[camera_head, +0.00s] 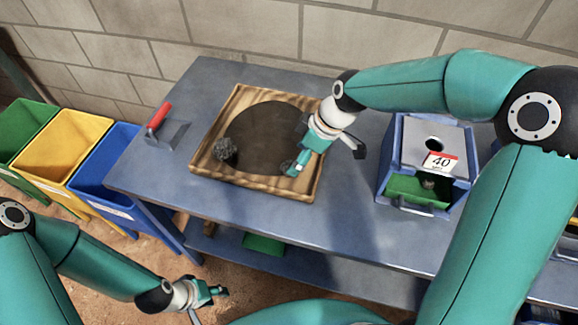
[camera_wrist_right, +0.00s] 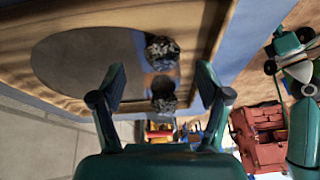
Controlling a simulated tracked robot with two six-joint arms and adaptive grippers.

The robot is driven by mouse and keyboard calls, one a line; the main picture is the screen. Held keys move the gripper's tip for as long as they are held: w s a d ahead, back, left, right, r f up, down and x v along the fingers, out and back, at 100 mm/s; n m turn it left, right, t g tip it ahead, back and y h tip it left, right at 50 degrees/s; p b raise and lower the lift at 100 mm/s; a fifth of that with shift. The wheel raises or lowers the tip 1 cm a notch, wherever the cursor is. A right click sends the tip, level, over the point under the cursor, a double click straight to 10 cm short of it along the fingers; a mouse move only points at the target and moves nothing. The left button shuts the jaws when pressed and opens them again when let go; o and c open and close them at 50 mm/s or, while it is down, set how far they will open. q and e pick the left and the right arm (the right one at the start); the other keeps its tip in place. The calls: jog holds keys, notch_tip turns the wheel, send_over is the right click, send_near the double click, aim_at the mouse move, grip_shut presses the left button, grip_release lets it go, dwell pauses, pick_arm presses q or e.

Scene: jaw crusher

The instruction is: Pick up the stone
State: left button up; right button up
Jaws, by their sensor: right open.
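A dark grey rough stone (camera_head: 225,148) lies at the left edge of a dark round patch in a shallow wooden tray (camera_head: 255,188). A second dark stone (camera_head: 286,166) shows partly behind a finger of my right gripper (camera_head: 325,160). In the right wrist view, two stones show, a speckled one (camera_wrist_right: 162,50) and a darker one (camera_wrist_right: 163,88). The darker one shows between the spread fingers of my right gripper (camera_wrist_right: 160,78); I cannot tell whether they touch it. My left gripper (camera_head: 209,307) is empty, its fingers apart, low in front of the table.
A blue-grey box marked 40 (camera_head: 428,150) with a green drawer stands to the right. Green, yellow (camera_head: 62,146) and blue bins stand left of the table. A block wall runs behind.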

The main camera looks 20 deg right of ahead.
jog(key=x, duration=0.4)
jog(key=shift+a+f, duration=0.2)
jog(key=shift+a, duration=0.05)
jog(key=c, duration=1.3)
